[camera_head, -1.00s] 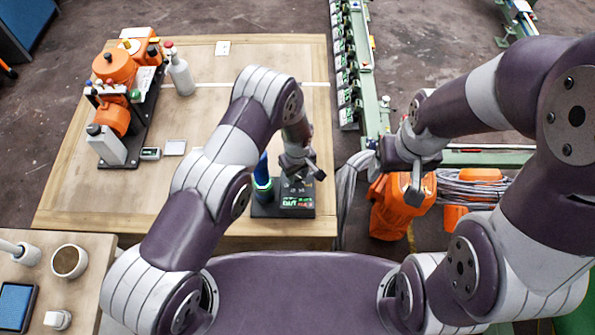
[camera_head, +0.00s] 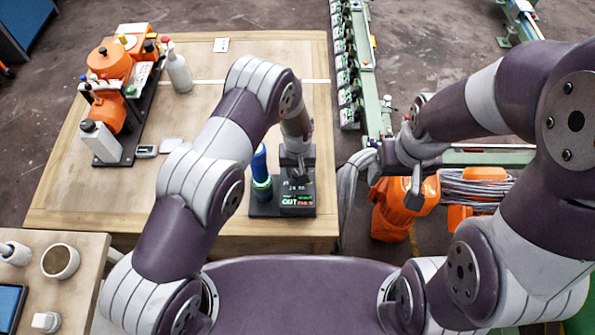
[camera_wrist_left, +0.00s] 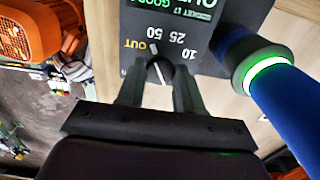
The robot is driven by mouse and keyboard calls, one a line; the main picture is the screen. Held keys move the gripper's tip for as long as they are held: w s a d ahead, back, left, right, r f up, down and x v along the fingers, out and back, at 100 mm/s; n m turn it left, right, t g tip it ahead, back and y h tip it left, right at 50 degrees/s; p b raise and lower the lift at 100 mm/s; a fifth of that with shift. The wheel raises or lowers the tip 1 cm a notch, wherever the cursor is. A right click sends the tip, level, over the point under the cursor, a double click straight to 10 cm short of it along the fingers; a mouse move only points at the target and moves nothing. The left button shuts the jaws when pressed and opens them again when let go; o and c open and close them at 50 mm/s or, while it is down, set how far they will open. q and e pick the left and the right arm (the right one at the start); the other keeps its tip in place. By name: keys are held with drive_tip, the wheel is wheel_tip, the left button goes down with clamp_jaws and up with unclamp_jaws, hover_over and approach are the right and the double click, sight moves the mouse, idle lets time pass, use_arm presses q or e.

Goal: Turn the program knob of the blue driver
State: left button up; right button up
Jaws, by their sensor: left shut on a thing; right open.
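The blue driver (camera_head: 260,172) stands upright on its dark base at the front right of the wooden table, with a green glowing ring near its foot. It also shows in the left wrist view (camera_wrist_left: 285,95). The program knob (camera_wrist_left: 160,70) is round and dark with a white pointer line, on the panel marked OUT, 50, 25, 10. My left gripper (camera_wrist_left: 160,88) is shut on the knob, one finger on each side. In the head view the left gripper (camera_head: 296,162) is over the control box (camera_head: 297,200). My right gripper (camera_head: 416,180) is open and empty, right of the table.
An orange machine with bottles (camera_head: 110,90) stands at the table's back left. A white bottle (camera_head: 179,72) is beside it. A green conveyor (camera_head: 372,90) runs past the table's right edge. An orange device with grey cables (camera_head: 400,205) lies below my right gripper. The table's middle is clear.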

sight(297, 173)
use_arm(q)
drive_tip(key=shift+w+m+b, duration=0.1)
drive_tip(key=shift+m+b, duration=0.25)
drive_tip(key=shift+m, duration=0.45)
drive_tip(key=shift+r, duration=0.1)
drive_tip(key=o, duration=1)
drive_tip(key=shift+o, duration=0.2)
wheel_tip(297, 173, up, 13)
drive_tip(key=b, duration=0.2)
drive_tip(key=shift+f, duration=0.2)
